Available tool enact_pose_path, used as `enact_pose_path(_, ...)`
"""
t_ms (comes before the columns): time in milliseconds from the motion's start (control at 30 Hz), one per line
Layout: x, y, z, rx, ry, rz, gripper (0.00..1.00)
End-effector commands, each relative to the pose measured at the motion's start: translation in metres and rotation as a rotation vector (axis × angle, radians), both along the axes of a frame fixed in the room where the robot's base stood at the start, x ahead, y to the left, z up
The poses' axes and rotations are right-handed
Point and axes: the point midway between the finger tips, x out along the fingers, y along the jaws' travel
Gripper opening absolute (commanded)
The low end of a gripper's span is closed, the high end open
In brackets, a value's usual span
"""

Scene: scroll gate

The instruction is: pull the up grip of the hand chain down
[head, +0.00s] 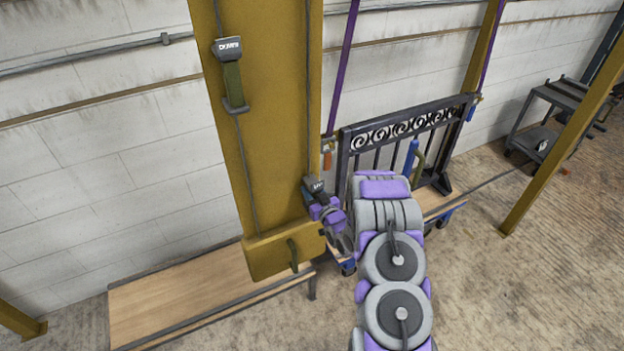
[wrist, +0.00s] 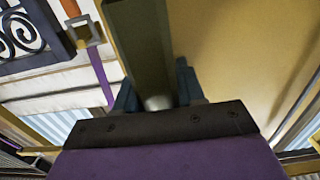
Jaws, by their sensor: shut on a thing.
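The hand chain hangs on a yellow post (head: 262,120). The up grip (head: 314,187), with a dark block marked UP, is low on the post's right side. My gripper (head: 328,212) is at it, just under the block. In the wrist view the grip's dark green bar (wrist: 138,45) runs between my two fingers, and my gripper (wrist: 157,88) is shut on it. My gripper hides the grip's lower part in the head view. The down grip (head: 232,82), an olive handle under a block marked DOWN, hangs higher on the post's left side.
A black scrollwork gate (head: 398,128) hangs on purple straps (head: 345,62) behind my arm, near a blue cylinder (head: 410,158). A wooden bench (head: 185,300) stands low at the left. A dark cart (head: 545,120) stands at the far right. The floor (head: 540,270) at right is clear.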

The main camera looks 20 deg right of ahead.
Motion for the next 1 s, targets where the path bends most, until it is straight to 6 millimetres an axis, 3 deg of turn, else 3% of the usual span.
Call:
enact_pose_path(33, -0.004, 0.002, -0.019, 0.008, 0.024, 0.0, 0.0)
enact_pose_path(200, -0.003, 0.001, -0.032, 0.005, 0.021, 0.001, 0.0)
enact_pose_path(700, -0.003, 0.001, -0.038, 0.005, 0.022, 0.0, 0.0)
enact_pose_path(733, -0.004, 0.001, -0.038, 0.005, 0.022, 0.0, 0.4)
enact_pose_path(933, -0.003, 0.001, -0.034, 0.003, 0.012, 0.0, 0.6)
enact_pose_path(1000, -0.003, 0.001, -0.032, 0.003, 0.009, 0.0, 0.6)
